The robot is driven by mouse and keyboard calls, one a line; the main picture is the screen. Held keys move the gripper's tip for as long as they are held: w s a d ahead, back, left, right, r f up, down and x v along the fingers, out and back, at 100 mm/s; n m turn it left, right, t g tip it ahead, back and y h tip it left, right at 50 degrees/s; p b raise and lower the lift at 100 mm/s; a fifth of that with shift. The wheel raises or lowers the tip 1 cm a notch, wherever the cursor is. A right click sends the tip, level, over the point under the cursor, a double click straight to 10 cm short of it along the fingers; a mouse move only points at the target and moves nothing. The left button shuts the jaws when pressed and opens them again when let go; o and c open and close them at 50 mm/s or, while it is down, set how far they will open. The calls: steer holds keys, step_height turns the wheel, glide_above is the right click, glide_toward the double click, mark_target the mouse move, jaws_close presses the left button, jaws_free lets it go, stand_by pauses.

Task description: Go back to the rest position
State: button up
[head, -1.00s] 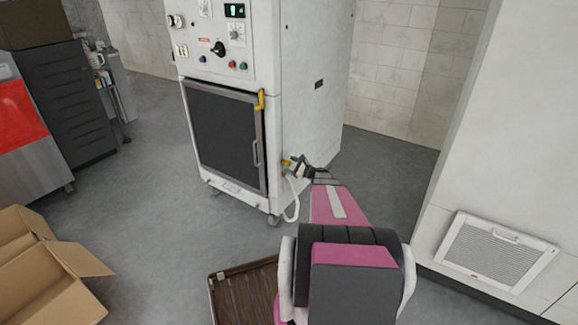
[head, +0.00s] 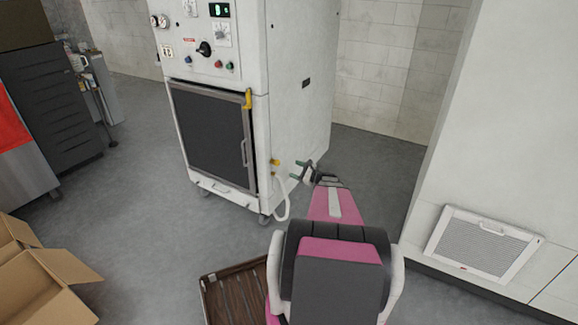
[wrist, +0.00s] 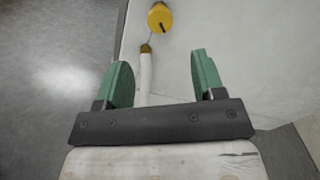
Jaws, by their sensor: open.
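My gripper (head: 308,172) is at the end of my pink and black arm, beside the right side of the white ozone washer (head: 305,110). In the wrist view my gripper (wrist: 161,84) has its two green fingers apart with nothing between them. A yellow valve knob (wrist: 159,18) and a white hose (wrist: 147,75) lie beyond the fingertips. In the head view the knob (head: 275,162) is left of the fingertips, with a visible gap. The white hose (head: 284,200) hangs down from a fitting just below the knob.
The washer's dark front door (head: 212,138) is shut, with a yellow latch handle (head: 248,99). An open cardboard box (head: 45,285) stands lower left. A brown slatted tray (head: 235,290) is beside my arm. A vent grille (head: 485,245) is on the right wall. Grey floor (head: 150,190) is clear.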

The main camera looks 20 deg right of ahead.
steer(key=s+a+r+n+g, duration=0.1)
steer(key=s+a+n+g, duration=0.4)
steer(key=a, duration=0.6)
steer(key=s+a+r+n+g, duration=0.1)
steer(key=s+a+n+g, duration=0.2)
steer(key=a+n+g, duration=0.5)
steer(key=s+a+r+n+h, duration=0.2)
steer(key=s+a+n+h, duration=0.2)
steer(key=s, duration=0.3)
steer(key=s+a+r+n+g+h, duration=0.1)
steer(key=s+a+r+n+h, duration=0.2)
steer(key=s+a+n+h, duration=0.2)
steer(key=shift+s+a+r+n+g+h, duration=0.25)
steer(key=shift+s+a+n+g+h, duration=0.05)
steer(key=shift+s+a+h, duration=0.55)
